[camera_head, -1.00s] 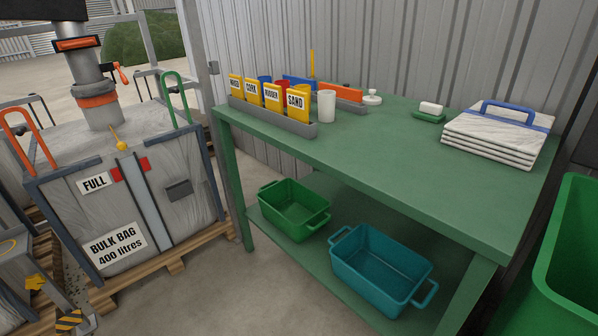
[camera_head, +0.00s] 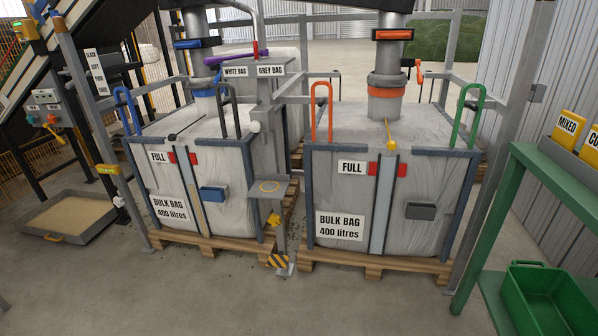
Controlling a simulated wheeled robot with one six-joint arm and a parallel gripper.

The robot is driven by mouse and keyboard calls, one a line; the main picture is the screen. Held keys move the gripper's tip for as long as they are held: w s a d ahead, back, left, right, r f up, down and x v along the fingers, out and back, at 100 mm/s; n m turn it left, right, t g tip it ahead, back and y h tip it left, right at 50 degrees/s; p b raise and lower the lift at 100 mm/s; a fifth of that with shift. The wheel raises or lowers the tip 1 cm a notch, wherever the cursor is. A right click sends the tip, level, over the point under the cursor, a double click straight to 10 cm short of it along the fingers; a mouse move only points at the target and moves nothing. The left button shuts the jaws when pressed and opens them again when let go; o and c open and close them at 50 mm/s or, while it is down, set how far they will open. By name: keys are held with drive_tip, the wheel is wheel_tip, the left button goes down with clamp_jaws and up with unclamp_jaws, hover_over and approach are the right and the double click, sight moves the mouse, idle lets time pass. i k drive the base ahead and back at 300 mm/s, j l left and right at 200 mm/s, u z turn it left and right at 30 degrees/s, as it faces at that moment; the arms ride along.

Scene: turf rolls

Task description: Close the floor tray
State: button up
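The floor tray (camera_head: 98,231) is at the far left on the concrete floor, below the dark sloping machine frame. It is a shallow grey tray with a layer of tan, grainy material (camera_head: 70,215) in it. An orange handle (camera_head: 54,238) is on its front edge. The tray sticks out in front of the frame, and its back end is in shadow. My gripper is not in view.
Two full bulk bags (camera_head: 200,185) (camera_head: 345,190) stand on pallets right of the tray, with a post (camera_head: 95,130) between. A control box (camera_head: 45,115) is above the tray. A green table (camera_head: 560,175) stands right. Front floor is clear.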

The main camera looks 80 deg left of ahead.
sight(73, 216)
drive_tip(key=u, duration=4.3)
drive_tip(key=i+u, duration=0.1)
drive_tip(key=i, duration=1.05)
drive_tip(key=i+u, duration=0.1)
drive_tip(key=i, duration=1.1)
drive_tip(key=i+l+u, duration=0.1)
drive_tip(key=i, duration=1.05)
